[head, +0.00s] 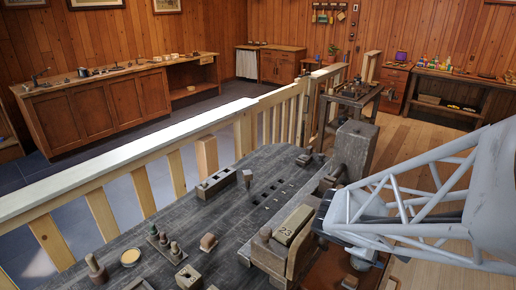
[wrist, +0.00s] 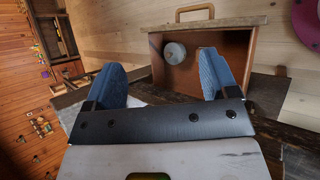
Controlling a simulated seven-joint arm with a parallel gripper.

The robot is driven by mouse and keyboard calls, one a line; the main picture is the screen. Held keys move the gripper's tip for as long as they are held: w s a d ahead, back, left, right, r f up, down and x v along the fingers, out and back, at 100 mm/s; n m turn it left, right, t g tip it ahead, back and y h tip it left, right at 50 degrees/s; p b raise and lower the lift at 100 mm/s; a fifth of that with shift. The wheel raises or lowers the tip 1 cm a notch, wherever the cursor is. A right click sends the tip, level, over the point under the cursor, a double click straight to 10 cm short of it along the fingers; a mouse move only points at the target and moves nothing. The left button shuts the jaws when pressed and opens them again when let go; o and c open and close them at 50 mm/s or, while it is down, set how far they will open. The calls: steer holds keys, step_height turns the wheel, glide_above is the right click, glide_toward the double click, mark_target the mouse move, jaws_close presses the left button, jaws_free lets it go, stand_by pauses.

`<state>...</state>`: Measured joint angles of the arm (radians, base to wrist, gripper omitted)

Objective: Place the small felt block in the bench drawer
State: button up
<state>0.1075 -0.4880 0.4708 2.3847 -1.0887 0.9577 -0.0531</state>
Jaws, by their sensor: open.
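The bench drawer (wrist: 225,23) is pulled open in the wrist view, with its wooden handle at the top. It also shows in the head view (head: 325,268), partly covered by my arm. A small grey round piece (wrist: 175,53) with a pale top lies inside the drawer, near its left wall. It may be the felt block, but I cannot tell its material. My gripper (wrist: 162,62) is over the drawer, its blue fingers apart with nothing between them. The grey piece shows beyond the gap and looks apart from both fingers.
A pale railing (head: 200,125) runs behind the bench. Wooden floor is open on the right.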

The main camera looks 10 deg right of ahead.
steer(key=s+a+r+m+t+y, duration=0.1)
steer(key=s+a+r+m+y, duration=0.2)
steer(key=a, duration=0.5)
steer(key=s+a+r+m+t+y, duration=0.1)
steer(key=s+a+r+m+y, duration=0.2)
steer(key=a+r+m+y, duration=0.2)
steer(key=a+r+y, duration=0.1)
steer(key=a+r, duration=0.2)
steer(key=shift+s+a, duration=0.2)
steer(key=shift+s, duration=0.2)
